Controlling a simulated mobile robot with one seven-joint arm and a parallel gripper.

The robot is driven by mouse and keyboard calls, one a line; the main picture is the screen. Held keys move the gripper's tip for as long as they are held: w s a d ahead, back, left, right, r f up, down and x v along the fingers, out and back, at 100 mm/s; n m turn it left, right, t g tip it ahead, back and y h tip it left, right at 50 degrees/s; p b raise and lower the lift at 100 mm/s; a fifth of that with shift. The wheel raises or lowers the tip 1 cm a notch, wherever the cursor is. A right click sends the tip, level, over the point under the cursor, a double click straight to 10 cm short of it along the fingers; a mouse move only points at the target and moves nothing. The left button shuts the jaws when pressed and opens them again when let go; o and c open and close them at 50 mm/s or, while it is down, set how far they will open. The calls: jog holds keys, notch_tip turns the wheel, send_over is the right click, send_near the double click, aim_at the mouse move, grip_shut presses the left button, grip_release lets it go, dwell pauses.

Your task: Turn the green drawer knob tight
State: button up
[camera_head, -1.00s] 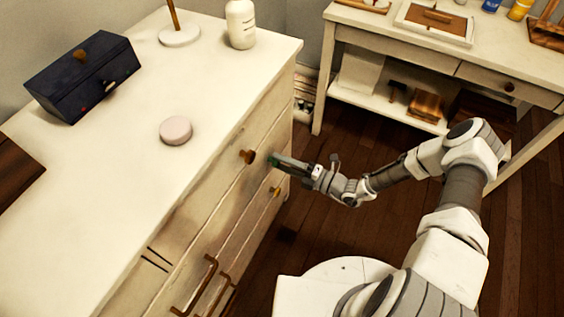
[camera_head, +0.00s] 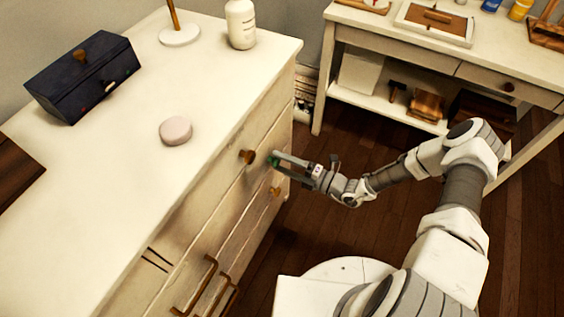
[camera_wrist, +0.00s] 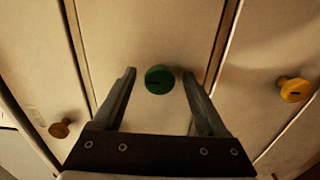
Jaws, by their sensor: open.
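The green knob (camera_wrist: 159,79) is round with a dark slot-like mark and sits on a drawer front. In the wrist view it lies between the tips of my open gripper (camera_wrist: 158,80), with a gap on each side. In the head view the green knob (camera_head: 274,161) shows partly, at the tips of my gripper (camera_head: 277,162), which reaches the dresser front from the right. Whether the fingers overlap the knob in depth is hard to tell.
A brown knob (camera_wrist: 60,128) and a yellow knob (camera_wrist: 293,89) sit on neighbouring drawer fronts. The white dresser top (camera_head: 110,200) carries a dark box (camera_head: 84,76), a white bottle (camera_head: 241,24) and a pale round object (camera_head: 175,131). A side table (camera_head: 440,60) stands at the back right.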

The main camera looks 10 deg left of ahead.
jog(key=p+v, duration=0.2)
jog(key=v, duration=1.5)
jog(key=shift+s+d, duration=0.15)
jog(key=shift+d, duration=0.05)
jog(key=s+d+r+m+h+p, duration=0.1)
jog(key=s+r+m+h+p, duration=0.3)
jog(key=r+m, duration=0.6)
jog(key=s+d+r+m+h+p, duration=0.2)
jog(key=s+r+m+h+p, duration=0.3)
jog(key=r, duration=2.5)
jog(key=s+d+r+m+h+p, duration=0.1)
jog(key=s+r+m+h+p, duration=0.4)
jog(key=r+m, duration=1.2)
notch_tip(320, 180, up, 3)
jog(key=h+p, duration=0.3)
jog(key=shift+d, duration=0.3)
jog(key=shift+f, duration=0.15)
jog(key=c, duration=0.4)
jog(key=shift+a, duration=0.1)
